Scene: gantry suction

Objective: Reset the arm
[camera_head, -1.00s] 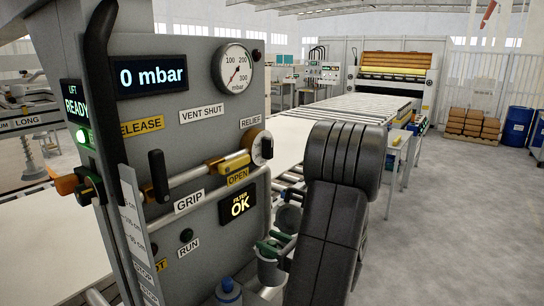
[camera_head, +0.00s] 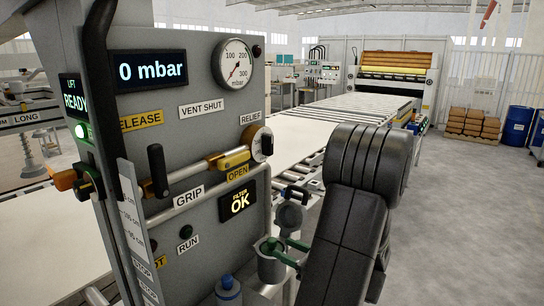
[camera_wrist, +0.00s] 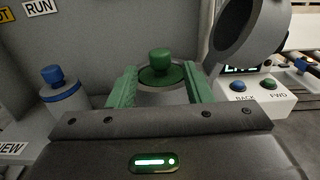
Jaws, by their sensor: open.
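My gripper (camera_wrist: 159,72) is open in the wrist view, its two green fingers spread to either side of a green knob (camera_wrist: 160,62). The knob sits on a grey pot, partly hidden by the gripper body. I cannot tell whether the fingers touch anything. In the head view the grey pot (camera_head: 271,270) is beside the control panel, and my dark arm covers much of my gripper (camera_head: 292,254). A round grey lid (camera_wrist: 247,28) stands tilted up beside the pot; it also shows in the head view (camera_head: 289,216).
The grey control panel (camera_head: 205,130) with gauge, levers and labels stands close on the left. A blue-topped bottle (camera_wrist: 62,90) is left of the pot. A button box (camera_wrist: 258,98) marked BACK and FWD is at right. Open floor lies right of my arm.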

